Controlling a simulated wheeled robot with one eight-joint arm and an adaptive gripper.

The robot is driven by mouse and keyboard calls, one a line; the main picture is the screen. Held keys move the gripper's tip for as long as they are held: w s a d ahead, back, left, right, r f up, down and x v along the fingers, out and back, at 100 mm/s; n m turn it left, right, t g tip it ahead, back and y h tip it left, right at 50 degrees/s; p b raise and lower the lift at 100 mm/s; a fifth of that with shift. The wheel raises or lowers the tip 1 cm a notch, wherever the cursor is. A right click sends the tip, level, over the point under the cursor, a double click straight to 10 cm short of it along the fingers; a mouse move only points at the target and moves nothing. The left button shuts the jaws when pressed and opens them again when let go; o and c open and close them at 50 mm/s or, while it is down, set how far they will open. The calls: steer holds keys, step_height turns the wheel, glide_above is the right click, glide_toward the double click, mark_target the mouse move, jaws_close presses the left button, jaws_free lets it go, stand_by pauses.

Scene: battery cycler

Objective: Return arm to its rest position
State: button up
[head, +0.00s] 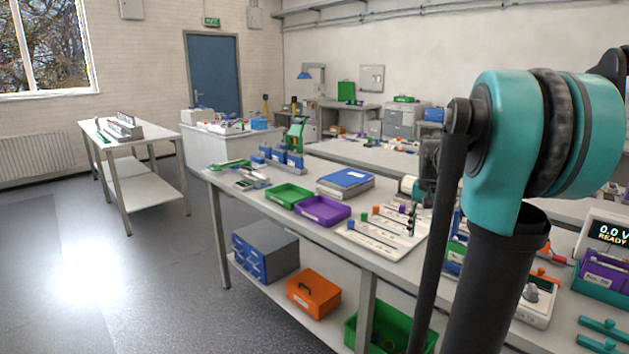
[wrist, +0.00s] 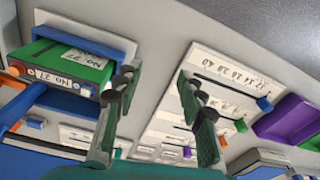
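My gripper (wrist: 158,82) shows in the wrist view with its two dark green fingers spread apart. Nothing is between the fingers, and they hang above the bench with a grey gap of bench top beneath them. My arm (head: 520,150), with its teal joint and dark links, fills the right side of the head view and is bent there. I cannot make out the gripper's fingers in the head view. A green battery block labelled No 27 (wrist: 75,62) sits in a blue holder left of the fingers in the wrist view, apart from them.
A white scale board (wrist: 215,75) lies right of the fingers. A meter (head: 608,233) reads 0.0 V READY at right. Open floor (head: 120,290) lies left.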

steer(key=s+a+f+n+t, duration=0.1)
steer(key=s+a+f+n, duration=0.2)
steer(key=s+a+f, duration=0.3)
steer(key=s+a+f+n+t, duration=0.2)
steer(key=s+a+f+n, duration=0.2)
steer(key=s+f, duration=0.7)
steer(key=s+a, duration=0.2)
steer(key=s, duration=0.1)
steer(key=shift+f, duration=0.4)
steer(key=shift+a, duration=0.1)
stand_by(0.3)
